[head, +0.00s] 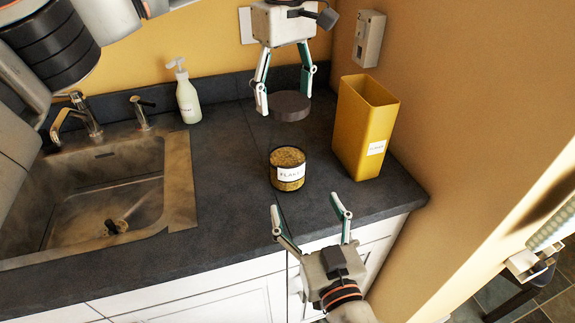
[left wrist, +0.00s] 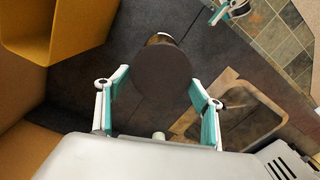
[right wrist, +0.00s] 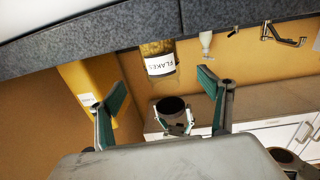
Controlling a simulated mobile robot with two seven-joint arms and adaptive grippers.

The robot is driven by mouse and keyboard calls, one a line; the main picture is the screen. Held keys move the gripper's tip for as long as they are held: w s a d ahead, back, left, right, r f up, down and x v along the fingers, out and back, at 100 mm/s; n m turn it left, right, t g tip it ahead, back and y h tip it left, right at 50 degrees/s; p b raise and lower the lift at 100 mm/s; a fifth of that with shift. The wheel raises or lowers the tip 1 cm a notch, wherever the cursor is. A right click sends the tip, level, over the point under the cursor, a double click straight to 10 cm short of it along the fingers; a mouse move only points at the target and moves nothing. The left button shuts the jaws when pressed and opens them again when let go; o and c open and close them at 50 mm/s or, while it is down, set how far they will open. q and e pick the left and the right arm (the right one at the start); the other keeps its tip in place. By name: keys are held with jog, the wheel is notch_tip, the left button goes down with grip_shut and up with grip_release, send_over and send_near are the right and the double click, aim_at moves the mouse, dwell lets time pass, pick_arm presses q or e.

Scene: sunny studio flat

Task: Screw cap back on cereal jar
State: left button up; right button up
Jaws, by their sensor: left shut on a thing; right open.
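The cereal jar (head: 288,170) is clear with a dark rim and a white "FLAKES" label. It stands upright on the dark counter, its top open and flakes showing inside. The cap (head: 291,107) is a dark round disc. My left gripper (head: 285,100) is shut on the cap and holds it in the air behind and above the jar. In the left wrist view the cap (left wrist: 164,76) hides most of the jar (left wrist: 160,38). My right gripper (head: 306,205) is open and empty in front of the jar, apart from it. The right wrist view shows the jar (right wrist: 158,65) beyond its fingers.
A tall yellow container (head: 362,130) stands right of the jar, near the wall. A white soap dispenser (head: 187,98) stands at the back left, beside the sink (head: 105,190) and its tap (head: 78,115). The counter between sink and jar is clear.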

aim_at(293, 177)
jog(key=x, duration=1.1)
jog(key=shift+w+a, duration=0.15)
jog(key=shift+w, duration=0.1)
jog(key=c, duration=1.7)
pick_arm(q)
jog(key=shift+f, duration=2.55)
